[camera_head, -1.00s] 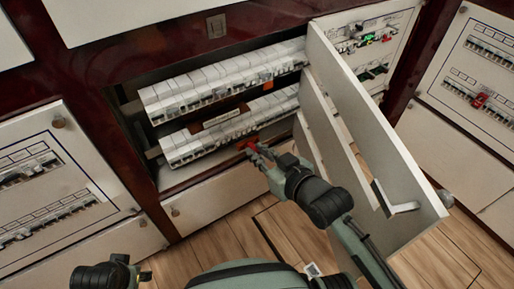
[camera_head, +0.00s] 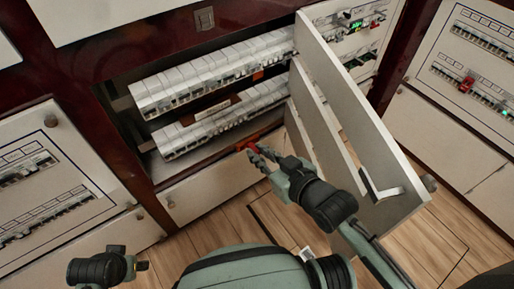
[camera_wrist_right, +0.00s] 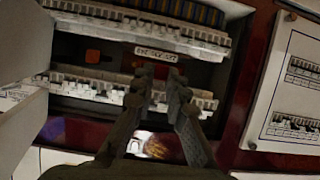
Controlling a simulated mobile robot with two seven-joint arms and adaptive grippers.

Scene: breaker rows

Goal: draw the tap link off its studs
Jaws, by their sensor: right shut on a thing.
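The tap link (camera_head: 247,146) is a small red piece at the fingertips of my right gripper (camera_head: 258,152). It shows below and in front of the lower breaker row (camera_head: 222,120). My right gripper is shut on it. The studs cannot be made out. My left gripper (camera_head: 141,266) is at the lower left of the head view, far from the board; its jaws are too small to read.
An upper breaker row (camera_head: 210,75) runs above the lower one, with a labelled strip (camera_wrist_right: 160,54) between them. The open panel door (camera_head: 365,125) stands close to the right of my right gripper. A closed panel (camera_head: 45,185) is at left. The wooden floor (camera_head: 215,238) is clear.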

